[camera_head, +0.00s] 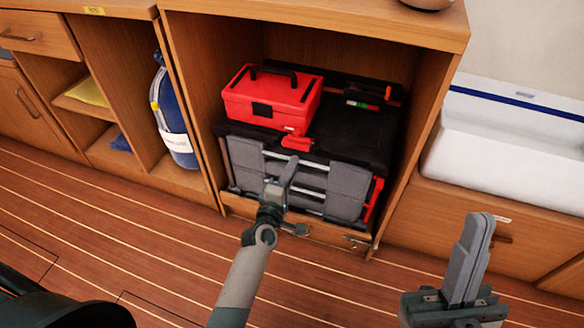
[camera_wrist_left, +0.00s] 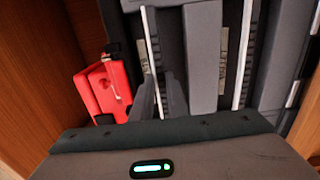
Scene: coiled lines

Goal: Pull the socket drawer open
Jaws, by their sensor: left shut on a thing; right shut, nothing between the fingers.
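A black and grey tool chest (camera_head: 345,145) stands in the open wooden cabinet, its drawers facing me. Its grey drawer fronts (camera_head: 345,204) have pale pull strips, also seen in the left wrist view (camera_wrist_left: 245,55). My left gripper (camera_head: 284,176) is at the upper part of the chest front. In the left wrist view my left fingers (camera_wrist_left: 160,97) are shut on the pale pull strip (camera_wrist_left: 150,45) nearest the red latch. The fingers hide part of this strip. I see no clear gap showing a drawer out. My right gripper (camera_head: 477,235) is shut and empty, away from the chest.
A red toolbox (camera_head: 272,97) sits on top of the chest. A red latch (camera_head: 297,143) hangs at its upper front edge. The cabinet's wooden side walls (camera_head: 425,135) stand close on both sides. The plank floor (camera_head: 130,225) in front is clear.

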